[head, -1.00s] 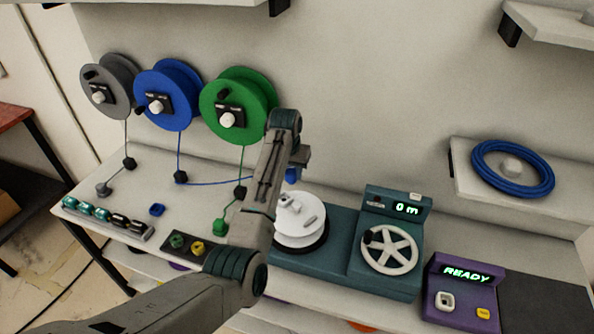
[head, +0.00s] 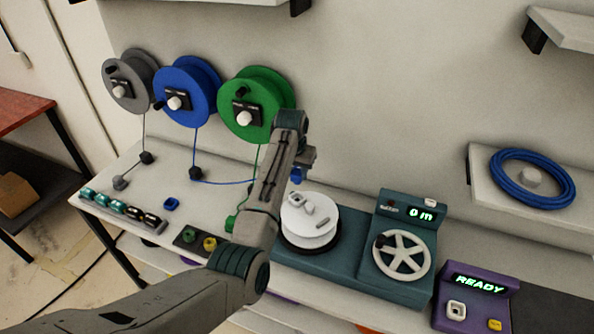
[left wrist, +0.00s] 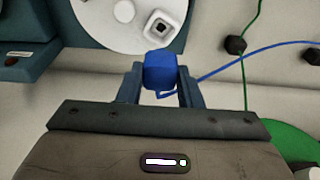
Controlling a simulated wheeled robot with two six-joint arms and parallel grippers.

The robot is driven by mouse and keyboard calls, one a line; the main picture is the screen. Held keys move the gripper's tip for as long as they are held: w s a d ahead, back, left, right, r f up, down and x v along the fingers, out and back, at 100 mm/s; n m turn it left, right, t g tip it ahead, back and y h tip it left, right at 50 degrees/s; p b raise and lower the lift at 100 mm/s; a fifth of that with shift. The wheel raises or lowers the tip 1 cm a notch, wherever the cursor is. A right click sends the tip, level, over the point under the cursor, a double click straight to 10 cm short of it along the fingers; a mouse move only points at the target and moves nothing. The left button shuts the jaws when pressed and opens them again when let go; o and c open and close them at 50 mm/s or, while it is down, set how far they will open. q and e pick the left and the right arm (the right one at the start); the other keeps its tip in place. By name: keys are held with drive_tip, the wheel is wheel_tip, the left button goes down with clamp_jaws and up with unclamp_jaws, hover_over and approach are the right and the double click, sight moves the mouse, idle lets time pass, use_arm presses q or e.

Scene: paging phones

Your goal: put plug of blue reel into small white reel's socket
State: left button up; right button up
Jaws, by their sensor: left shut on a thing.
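My left gripper (left wrist: 160,84) is shut on the blue plug (left wrist: 160,70), with a finger on each side of it. In the head view the blue plug (head: 297,175) shows just behind the small white reel, held above the bench. The blue reel (head: 187,92) hangs on the wall, and its blue cord runs down through a dark weight to the plug. The small white reel (head: 310,228) sits on the teal winder. Its square socket (left wrist: 160,27) shows on its top face, ahead of the plug and apart from it. My right gripper is not in view.
The grey reel (head: 130,82) and green reel (head: 256,104) hang beside the blue one. The teal winder (head: 345,262) has a spoked handwheel (head: 403,254) and reads 0 m. A purple READY box (head: 470,300) stands at right. A blue coil (head: 535,178) lies on a shelf.

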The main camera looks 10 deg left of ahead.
sight(296, 184)
use_arm(q)
drive_tip(key=shift+s+b+x, duration=0.25)
drive_tip(key=shift+b+x, duration=0.1)
drive_tip(key=shift+x, duration=0.8)
drive_tip(key=shift+s+b+x, duration=0.25)
drive_tip(key=shift+b+x, duration=0.05)
drive_tip(key=shift+x, duration=0.9)
drive_tip(key=shift+a+f, duration=0.1)
drive_tip(key=shift+f, duration=0.05)
drive_tip(key=shift+p, duration=0.5)
drive_tip(key=shift+s+x, duration=0.25)
drive_tip(key=shift+x, duration=1)
drive_tip(key=shift+a+f, duration=0.1)
drive_tip(key=o, duration=1.3)
